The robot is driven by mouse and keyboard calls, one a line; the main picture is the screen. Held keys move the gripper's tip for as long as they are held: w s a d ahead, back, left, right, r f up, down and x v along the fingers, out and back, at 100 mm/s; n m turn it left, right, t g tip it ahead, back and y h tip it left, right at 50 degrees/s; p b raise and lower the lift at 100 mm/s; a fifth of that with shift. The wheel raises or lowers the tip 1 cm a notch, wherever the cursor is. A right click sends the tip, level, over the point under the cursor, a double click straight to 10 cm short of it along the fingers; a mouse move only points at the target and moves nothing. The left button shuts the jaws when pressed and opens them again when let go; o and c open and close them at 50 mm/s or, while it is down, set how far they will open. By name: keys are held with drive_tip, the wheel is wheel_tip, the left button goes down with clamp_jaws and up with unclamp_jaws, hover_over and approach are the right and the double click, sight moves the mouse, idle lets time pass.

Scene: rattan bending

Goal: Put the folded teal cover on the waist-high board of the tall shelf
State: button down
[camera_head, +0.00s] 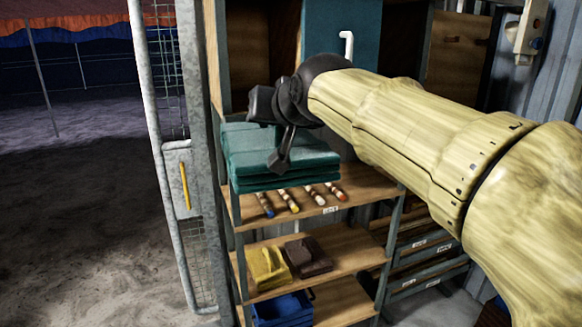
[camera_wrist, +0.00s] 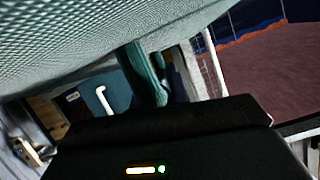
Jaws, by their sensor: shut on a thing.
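The folded teal cover (camera_head: 245,150) is a thick stack of layers at the left front of the tall shelf (camera_head: 222,78). My gripper (camera_head: 280,158) is shut on it, with a dark finger lying over its upper layers. The cover overlaps the left part of a wooden board (camera_head: 365,186) with striped sticks on it. I cannot tell whether the cover's underside touches that board. In the wrist view the cover (camera_wrist: 90,45) fills the top, close to the lens, above the black gripper body. The far finger is hidden.
Several striped sticks (camera_head: 313,195) lie on the board. A lower board carries yellow (camera_head: 267,266) and brown (camera_head: 307,256) folded pieces. A blue crate (camera_head: 283,308) sits at the bottom. A teal panel with a white handle (camera_head: 346,45) stands above. A metal gate post (camera_head: 165,150) is at left.

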drive_tip(key=w+d+f+m+h, duration=0.1)
drive_tip(key=w+f, duration=0.4)
drive_tip(key=f, duration=0.6)
drive_tip(key=w+d+f+h, duration=0.1)
drive_tip(key=w+d+f, duration=0.1)
drive_tip(key=w+f, duration=0.65)
drive_tip(key=w+d+f+m, duration=0.1)
drive_tip(key=w+f, duration=0.1)
drive_tip(key=f, duration=1.2)
drive_tip(key=s+d+f, duration=0.3)
drive_tip(key=s+f, duration=0.1)
drive_tip(key=f, duration=0.6)
drive_tip(key=s+d+f+m+h, duration=0.1)
drive_tip(key=s+d+f, duration=0.2)
drive_tip(key=f, duration=0.7)
drive_tip(key=s+d+f+h, duration=0.1)
drive_tip(key=s+d+f, duration=0.2)
drive_tip(key=s+f, duration=0.4)
wheel_tip(320, 180, down, 3)
drive_tip(key=shift+s+d+t, duration=0.15)
drive_tip(key=shift+d+t, duration=0.15)
drive_tip(key=shift+d, duration=0.1)
